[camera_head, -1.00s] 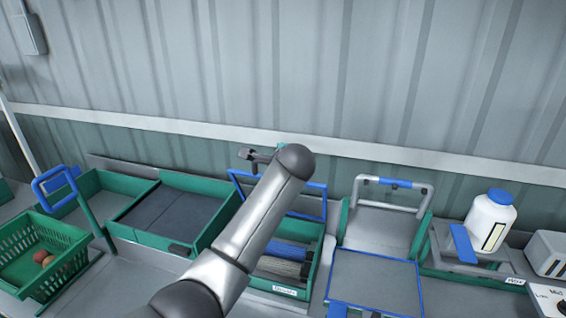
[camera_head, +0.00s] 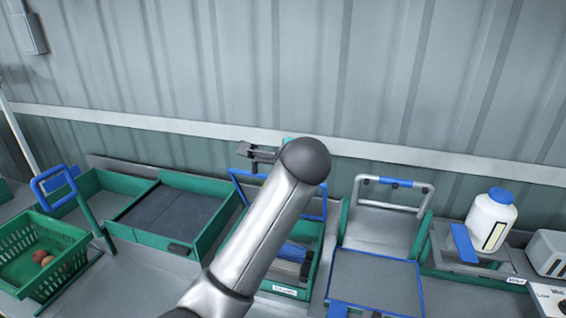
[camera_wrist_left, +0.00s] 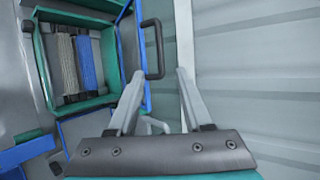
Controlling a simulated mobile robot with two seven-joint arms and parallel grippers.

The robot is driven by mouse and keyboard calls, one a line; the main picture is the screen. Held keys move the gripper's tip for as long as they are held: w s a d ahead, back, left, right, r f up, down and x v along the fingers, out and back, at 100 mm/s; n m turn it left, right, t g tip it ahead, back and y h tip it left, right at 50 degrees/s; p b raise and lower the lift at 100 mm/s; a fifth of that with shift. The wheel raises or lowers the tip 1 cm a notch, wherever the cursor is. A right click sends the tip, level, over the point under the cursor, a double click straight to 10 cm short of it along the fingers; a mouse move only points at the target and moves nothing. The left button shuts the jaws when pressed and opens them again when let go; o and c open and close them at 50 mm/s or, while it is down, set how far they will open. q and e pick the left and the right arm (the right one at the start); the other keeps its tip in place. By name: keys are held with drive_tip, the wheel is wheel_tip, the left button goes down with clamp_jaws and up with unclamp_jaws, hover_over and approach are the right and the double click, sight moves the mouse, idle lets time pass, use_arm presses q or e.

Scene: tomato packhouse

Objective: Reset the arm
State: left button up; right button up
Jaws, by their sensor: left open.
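My left arm (camera_head: 265,220) rises from the bottom middle of the head view, its dark rounded joint in front of the wall. Part of my left gripper (camera_head: 247,152) shows just behind that joint, above the blue-framed roller bin. In the left wrist view my left gripper (camera_wrist_left: 158,85) is open, its two fingers apart with nothing between them. A dark handle (camera_wrist_left: 153,48) on the bin's blue frame lies just beyond the fingertips. I cannot tell whether a finger touches it. My right gripper is not in view.
The green roller bin (camera_head: 285,291) is partly hidden by my arm. A green basket (camera_head: 75,262) with several tomatoes stands at left. A grey-topped tray (camera_head: 375,285) and a white blue-capped bottle (camera_head: 490,225) are at right. The corrugated wall (camera_head: 300,60) is close behind.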

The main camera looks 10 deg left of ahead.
use_arm(q)
drive_tip(key=s+a+f+n+g+h, duration=0.1)
drive_tip(key=s+a+f+n+g, duration=0.2)
drive_tip(key=s+f, duration=0.55)
drive_tip(key=s+a+f+n+g+h, duration=0.1)
drive_tip(key=s+a+f+n, duration=0.1)
drive_tip(key=s+f+n, duration=0.6)
drive_tip(key=s+a+f+n+g, duration=0.1)
drive_tip(key=s+a+f+n, duration=0.15)
drive_tip(key=s, duration=0.45)
drive_tip(key=s+a+f+n+g+h, duration=0.1)
drive_tip(key=s+f+g, duration=0.15)
drive_tip(key=s, duration=0.55)
drive_tip(key=s+a+f+n+g, duration=0.1)
drive_tip(key=s+a+f, duration=0.15)
drive_tip(key=s, duration=0.45)
wheel_tip(320, 180, down, 32)
drive_tip(key=s+b, duration=0.1)
drive_tip(key=b, duration=0.9)
drive_tip(key=s+f+b, duration=0.3)
drive_tip(key=s+f, duration=0.2)
drive_tip(key=f, duration=0.3)
drive_tip(key=s+a+f+g+b, duration=0.1)
drive_tip(key=s+f+b, duration=0.2)
drive_tip(key=s+f, duration=0.2)
drive_tip(key=s+a+f+g+b, duration=0.1)
drive_tip(key=s+f+b, duration=0.3)
drive_tip(key=f, duration=0.7)
drive_tip(key=shift+s+f, duration=0.4)
drive_tip(key=shift+s, duration=0.65)
